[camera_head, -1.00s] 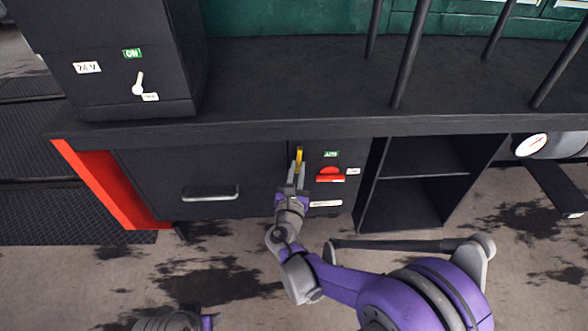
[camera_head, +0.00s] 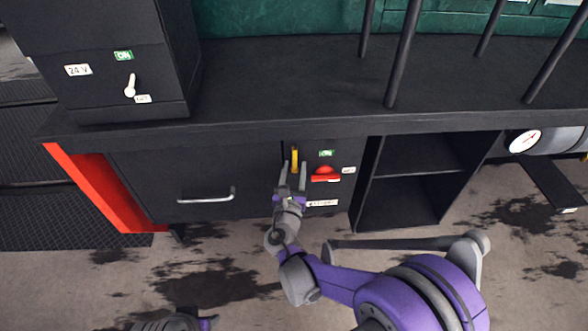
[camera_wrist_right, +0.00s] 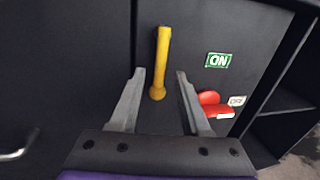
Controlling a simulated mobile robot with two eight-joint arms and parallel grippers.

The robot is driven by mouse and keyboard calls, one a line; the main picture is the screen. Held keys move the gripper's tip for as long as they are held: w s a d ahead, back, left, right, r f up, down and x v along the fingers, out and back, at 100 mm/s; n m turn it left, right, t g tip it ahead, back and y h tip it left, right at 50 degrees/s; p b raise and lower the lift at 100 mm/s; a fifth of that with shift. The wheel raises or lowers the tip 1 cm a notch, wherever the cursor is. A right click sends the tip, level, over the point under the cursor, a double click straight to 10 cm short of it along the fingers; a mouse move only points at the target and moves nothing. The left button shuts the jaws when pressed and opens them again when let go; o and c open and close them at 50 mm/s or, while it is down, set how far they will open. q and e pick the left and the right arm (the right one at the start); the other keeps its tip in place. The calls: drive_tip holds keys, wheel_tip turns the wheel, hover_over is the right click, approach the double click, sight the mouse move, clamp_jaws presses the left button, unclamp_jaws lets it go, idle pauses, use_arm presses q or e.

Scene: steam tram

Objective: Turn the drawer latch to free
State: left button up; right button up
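The drawer latch is a yellow lever (camera_head: 295,158) on the dark cabinet front; it stands upright. In the right wrist view the yellow lever (camera_wrist_right: 160,62) rises from a round lower end and lies between the two fingers, with a gap on each side. My right gripper (camera_head: 292,172) is open in front of the lever's lower part; in the right wrist view the open gripper (camera_wrist_right: 157,75) holds nothing. The drawer (camera_head: 190,170) with a bar handle (camera_head: 207,197) is left of the lever and looks closed. My left gripper is not clearly in view.
A red knob (camera_head: 324,172) sits right of the lever, beside a green ON label (camera_head: 326,153) and an OFF label (camera_head: 348,170). The countertop (camera_head: 300,90) overhangs above. Open shelves (camera_head: 405,185) are to the right. A box with a white switch (camera_head: 130,86) stands at upper left.

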drive_tip(key=shift+s, duration=0.1)
drive_tip(key=s+a+p, duration=0.1)
drive_tip(key=s+a, duration=0.1)
drive_tip(key=s, duration=0.8)
drive_tip(key=shift+s, duration=0.2)
